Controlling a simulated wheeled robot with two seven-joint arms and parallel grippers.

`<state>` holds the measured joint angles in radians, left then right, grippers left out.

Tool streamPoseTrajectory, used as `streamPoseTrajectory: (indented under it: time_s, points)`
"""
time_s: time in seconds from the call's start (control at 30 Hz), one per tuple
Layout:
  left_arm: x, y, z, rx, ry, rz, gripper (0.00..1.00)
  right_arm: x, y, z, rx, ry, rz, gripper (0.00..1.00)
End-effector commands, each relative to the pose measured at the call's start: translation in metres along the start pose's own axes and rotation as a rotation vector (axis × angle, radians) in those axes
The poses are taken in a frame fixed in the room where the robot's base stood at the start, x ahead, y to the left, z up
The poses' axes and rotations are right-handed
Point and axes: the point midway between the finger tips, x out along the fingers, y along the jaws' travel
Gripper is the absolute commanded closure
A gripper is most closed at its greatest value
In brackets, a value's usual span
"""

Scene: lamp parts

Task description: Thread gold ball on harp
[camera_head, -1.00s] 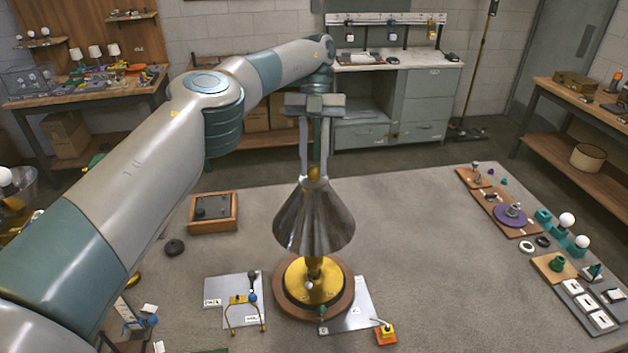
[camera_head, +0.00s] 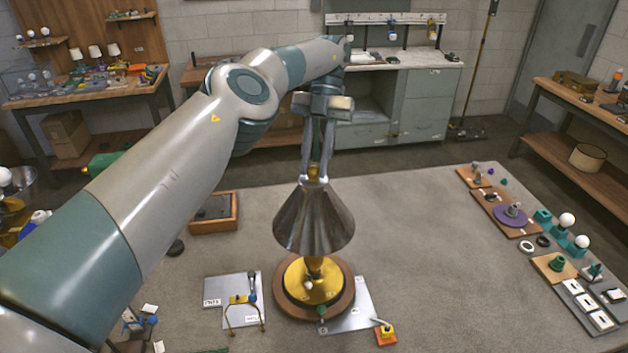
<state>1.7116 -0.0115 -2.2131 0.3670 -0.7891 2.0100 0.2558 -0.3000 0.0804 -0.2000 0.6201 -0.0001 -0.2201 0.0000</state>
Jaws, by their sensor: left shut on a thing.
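The lamp stands upright on the table, with a round wood and brass base (camera_head: 314,288) and a silver cone shade (camera_head: 314,222) above it. My left gripper (camera_head: 315,176) points down over the top of the shade. Its two fingers are shut on the small gold ball (camera_head: 314,172), which sits at the shade's top. The harp is hidden, seemingly by the shade, so I cannot tell how the ball meets it. My right gripper is not in view.
A grey plate with a gold wire frame (camera_head: 242,300) lies left of the lamp. A wooden tray (camera_head: 214,213) sits behind left. Boards with bulbs and parts (camera_head: 510,213) line the right edge. The table between is clear.

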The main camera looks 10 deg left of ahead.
Motion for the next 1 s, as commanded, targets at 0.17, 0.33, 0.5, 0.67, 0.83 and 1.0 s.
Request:
streamPoseTrajectory:
  time_s: [0.17,0.33,0.5,0.67,0.83,1.0]
  points:
    - [0.0043,-0.0018,0.0011,0.083,0.006,0.053,1.0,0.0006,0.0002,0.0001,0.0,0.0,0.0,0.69]
    - [0.0043,-0.0034,0.0009,0.208,0.007,0.124,1.0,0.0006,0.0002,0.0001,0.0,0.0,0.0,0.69]
    - [0.0041,-0.0039,0.0007,0.301,0.007,0.179,1.0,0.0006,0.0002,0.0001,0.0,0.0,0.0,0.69]
    - [0.0039,-0.004,0.0008,0.308,0.007,0.182,1.0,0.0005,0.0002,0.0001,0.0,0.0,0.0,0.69]
    - [0.0037,-0.004,0.0008,0.311,0.006,0.184,1.0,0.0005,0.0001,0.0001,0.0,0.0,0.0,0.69]
    - [0.0041,-0.0049,0.0002,0.38,0.006,0.225,1.0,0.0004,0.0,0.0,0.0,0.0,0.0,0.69]
